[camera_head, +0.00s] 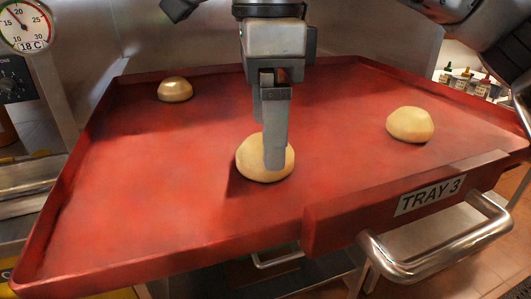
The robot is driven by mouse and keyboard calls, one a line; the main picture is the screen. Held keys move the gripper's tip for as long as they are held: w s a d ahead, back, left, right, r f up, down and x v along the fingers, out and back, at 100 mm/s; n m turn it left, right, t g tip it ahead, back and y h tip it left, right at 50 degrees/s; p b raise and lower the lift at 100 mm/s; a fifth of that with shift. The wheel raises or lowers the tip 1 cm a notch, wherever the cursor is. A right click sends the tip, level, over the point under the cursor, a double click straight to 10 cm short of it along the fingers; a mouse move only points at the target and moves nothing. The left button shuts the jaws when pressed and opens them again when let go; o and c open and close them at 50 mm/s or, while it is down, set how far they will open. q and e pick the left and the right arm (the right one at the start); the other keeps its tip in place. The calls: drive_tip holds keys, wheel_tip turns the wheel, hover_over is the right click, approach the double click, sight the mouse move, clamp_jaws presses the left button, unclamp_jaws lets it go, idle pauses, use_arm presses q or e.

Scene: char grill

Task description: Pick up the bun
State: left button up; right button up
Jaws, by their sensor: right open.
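Three round pale buns lie apart on a red tray (340,105). The middle bun (250,163) is nearest to me. Another bun (174,90) is at the back left, and a third bun (410,125) is toward the right. My right gripper (275,158) points down at the middle bun, and its near finger covers part of that bun. It is open and seen edge-on, so the far finger is mostly hidden. I cannot tell whether a finger touches the bun. My left gripper is not in view.
The tray has raised rims and a front block labelled "TRAY 3" (430,196), with a metal handle (440,246) in front. A temperature dial (25,27) is at the upper left. Small bottles (465,80) stand behind at right. The tray between the buns is clear.

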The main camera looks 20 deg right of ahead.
wheel_tip(320, 180, down, 3)
drive_tip(key=shift+a+f, duration=0.1)
drive_tip(key=shift+f, duration=0.1)
drive_tip(key=shift+c, duration=0.4)
drive_tip(key=c, duration=1)
drive_tip(key=shift+r, duration=0.15)
drive_tip(key=shift+r, duration=0.5)
drive_tip(key=s+a+r, duration=0.7)
drive_tip(key=s+r, duration=0.4)
drive_tip(key=s, duration=0.1)
drive_tip(key=shift+a+r+b, duration=0.2)
drive_tip(key=shift+r+b, duration=0.2)
drive_tip(key=shift+b, duration=0.05)
